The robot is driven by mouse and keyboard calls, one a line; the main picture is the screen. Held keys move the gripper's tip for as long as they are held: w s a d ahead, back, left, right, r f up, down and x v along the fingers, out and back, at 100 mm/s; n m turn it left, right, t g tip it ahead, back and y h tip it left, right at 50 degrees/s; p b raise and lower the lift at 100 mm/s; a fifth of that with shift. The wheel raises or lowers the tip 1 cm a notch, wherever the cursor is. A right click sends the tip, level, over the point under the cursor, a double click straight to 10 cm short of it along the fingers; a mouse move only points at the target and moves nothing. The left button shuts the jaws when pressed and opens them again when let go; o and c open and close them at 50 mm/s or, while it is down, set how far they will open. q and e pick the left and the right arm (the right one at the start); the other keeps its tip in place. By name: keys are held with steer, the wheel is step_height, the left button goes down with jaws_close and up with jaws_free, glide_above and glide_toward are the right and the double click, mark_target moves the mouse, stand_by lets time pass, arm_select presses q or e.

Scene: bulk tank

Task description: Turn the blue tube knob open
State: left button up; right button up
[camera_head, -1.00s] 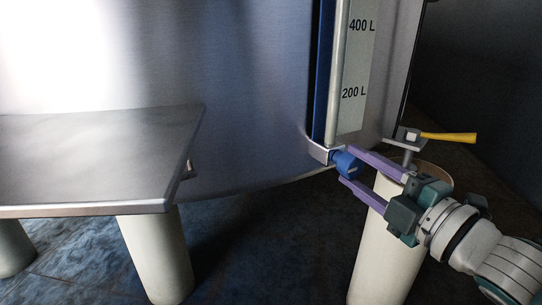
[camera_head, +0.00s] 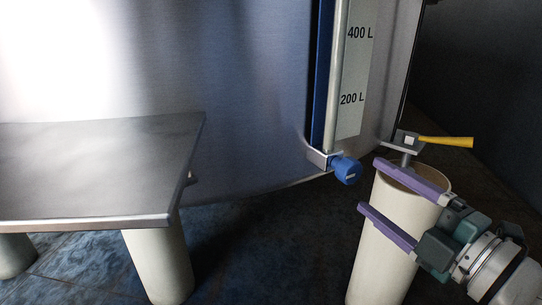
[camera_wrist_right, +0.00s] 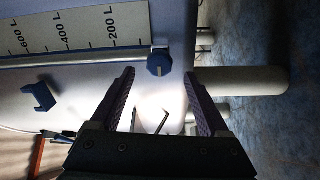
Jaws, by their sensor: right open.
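The blue tube knob (camera_head: 346,170) sits at the bottom end of the level tube on the tank, at the right of the head view. A pale mark shows on its face. In the right wrist view the knob (camera_wrist_right: 160,65) is ahead of the fingers, between their lines, with a light mark on it. My right gripper (camera_head: 366,183) is open and empty, with purple fingers apart, to the right of the knob and clear of it. The wrist view shows both fingers (camera_wrist_right: 161,72) spread. My left gripper is not in view.
A yellow-handled valve (camera_head: 445,141) stands at the right, close to the upper finger. A pale tank leg (camera_head: 380,250) is behind my right fingers. A grey metal table (camera_head: 100,170) is at the left. A scale (camera_head: 355,75) marked in litres runs above the knob.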

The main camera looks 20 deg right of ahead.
steer(key=s, duration=0.5)
steer(key=shift+d+f+p, duration=0.1)
steer(key=shift+d+p, duration=0.1)
steer(key=shift+p, duration=0.15)
step_height(320, 180, up, 18)
steer(key=a+f+m+g+h+p, duration=0.15)
steer(key=m+g+h+p, duration=0.55)
steer(key=p, duration=1.4)
steer(key=s+a+r+m+g+y+p, duration=0.4)
steer(key=s+r+p, duration=0.3)
steer(key=r+p, duration=0.5)
steer(key=s+a+r+m+g+y+p, duration=0.2)
steer(key=s+a+r+m+g+p, duration=0.35)
steer(key=r+p, duration=0.65)
step_height(320, 180, up, 34)
steer(key=s+n+t+p, duration=0.1)
steer(key=p, duration=3.2)
steer(key=shift+a+t, duration=0.15)
steer(key=shift+t, duration=0.2)
